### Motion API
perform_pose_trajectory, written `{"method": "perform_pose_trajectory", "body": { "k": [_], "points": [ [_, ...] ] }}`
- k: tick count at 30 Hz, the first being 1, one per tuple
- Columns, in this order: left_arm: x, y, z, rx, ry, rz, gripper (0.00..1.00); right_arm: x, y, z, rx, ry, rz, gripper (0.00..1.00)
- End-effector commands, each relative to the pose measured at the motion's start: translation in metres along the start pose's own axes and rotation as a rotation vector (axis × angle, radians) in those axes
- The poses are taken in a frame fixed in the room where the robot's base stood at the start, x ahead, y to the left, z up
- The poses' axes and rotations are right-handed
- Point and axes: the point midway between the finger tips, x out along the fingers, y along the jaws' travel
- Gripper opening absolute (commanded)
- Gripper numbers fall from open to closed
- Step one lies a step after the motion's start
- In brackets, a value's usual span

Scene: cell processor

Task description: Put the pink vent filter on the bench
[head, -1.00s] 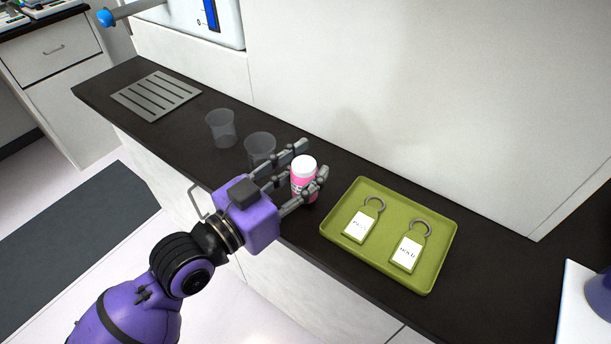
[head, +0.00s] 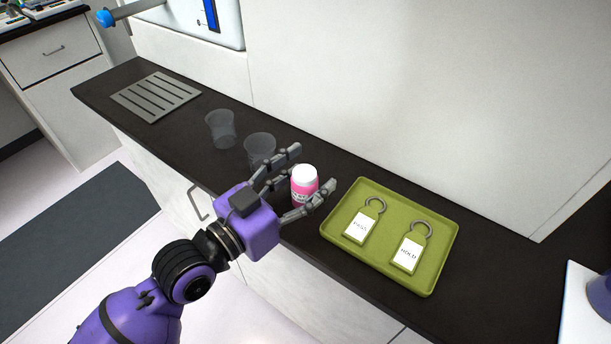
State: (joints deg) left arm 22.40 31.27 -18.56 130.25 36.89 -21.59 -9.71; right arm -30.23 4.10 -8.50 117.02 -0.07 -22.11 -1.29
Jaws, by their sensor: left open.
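The pink vent filter (head: 304,187) is a small pink cylinder with a white top and a printed label. It stands upright on the dark bench (head: 470,300), left of the green tray. My left gripper (head: 315,170) is open, with one finger on the far left side of the filter and the other on its near right side. The fingers show gaps to the filter. The filter's base is partly hidden by the near finger. My right gripper is not in view.
Two clear cups (head: 220,129) (head: 259,150) stand left of the filter, the nearer one close behind my finger. The green tray (head: 335,228) holds two tags, PASS (head: 361,226) and HOLD (head: 408,254). A slotted grey plate (head: 156,97) lies at far left. A white wall rises behind.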

Motion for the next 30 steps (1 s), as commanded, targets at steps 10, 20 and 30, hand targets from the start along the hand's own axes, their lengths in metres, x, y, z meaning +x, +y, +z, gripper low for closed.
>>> {"method": "perform_pose_trajectory", "body": {
  "k": [10, 20, 30],
  "points": [
    [-0.063, 0.001, 0.003, 0.001, -0.006, 0.001, 0.55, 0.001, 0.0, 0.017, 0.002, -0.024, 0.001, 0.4],
    [-0.114, 0.0, 0.001, -0.001, -0.002, 0.0, 0.55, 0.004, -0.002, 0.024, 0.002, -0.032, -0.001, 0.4],
    [-0.12, 0.0, 0.0, -0.001, 0.001, -0.001, 0.55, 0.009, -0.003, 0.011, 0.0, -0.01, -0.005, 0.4]
  ]
}}
